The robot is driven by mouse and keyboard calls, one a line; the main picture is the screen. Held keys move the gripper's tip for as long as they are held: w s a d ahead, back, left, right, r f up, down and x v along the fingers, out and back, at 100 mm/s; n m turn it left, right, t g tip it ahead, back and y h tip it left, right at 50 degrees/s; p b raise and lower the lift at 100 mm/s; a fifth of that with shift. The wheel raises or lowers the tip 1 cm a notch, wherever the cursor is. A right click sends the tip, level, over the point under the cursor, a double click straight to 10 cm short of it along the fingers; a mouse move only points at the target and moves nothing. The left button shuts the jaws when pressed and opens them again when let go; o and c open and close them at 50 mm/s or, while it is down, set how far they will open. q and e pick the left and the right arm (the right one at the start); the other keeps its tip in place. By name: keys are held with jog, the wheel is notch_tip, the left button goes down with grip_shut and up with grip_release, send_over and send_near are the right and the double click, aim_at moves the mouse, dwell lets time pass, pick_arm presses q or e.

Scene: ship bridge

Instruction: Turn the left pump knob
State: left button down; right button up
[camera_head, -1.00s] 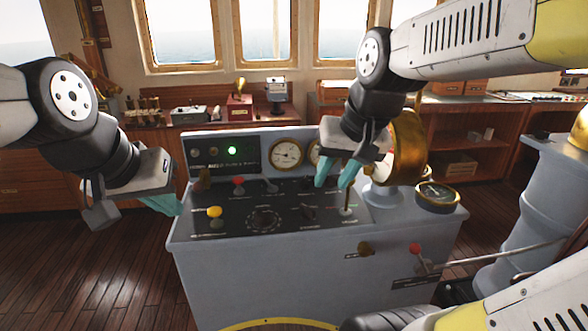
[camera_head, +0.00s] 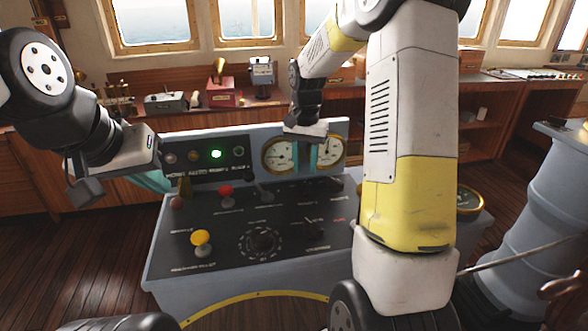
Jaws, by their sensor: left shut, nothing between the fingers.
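The grey console (camera_head: 163,255) has a sloped black panel with several controls. A round black knob with a marked ring (camera_head: 262,240) sits at the panel's middle front. A smaller black pointer knob (camera_head: 314,226) is to its right. The labels are too small to tell which is the left pump knob. My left gripper (camera_head: 157,181) is shut and empty, left of the console's upright panel. My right gripper (camera_head: 303,157) has its two teal fingers apart with nothing between them. It hangs in front of the two gauges, above the panel's back. My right arm hides the console's right part.
A yellow knob (camera_head: 201,238), a red knob (camera_head: 225,190) and upright levers stand up from the panel. A blue-grey pedestal (camera_head: 525,220) stands at right.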

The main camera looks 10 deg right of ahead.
aim_at(304, 183)
notch_tip(304, 183, down, 6)
jog(key=shift+r, duration=0.2)
grip_shut()
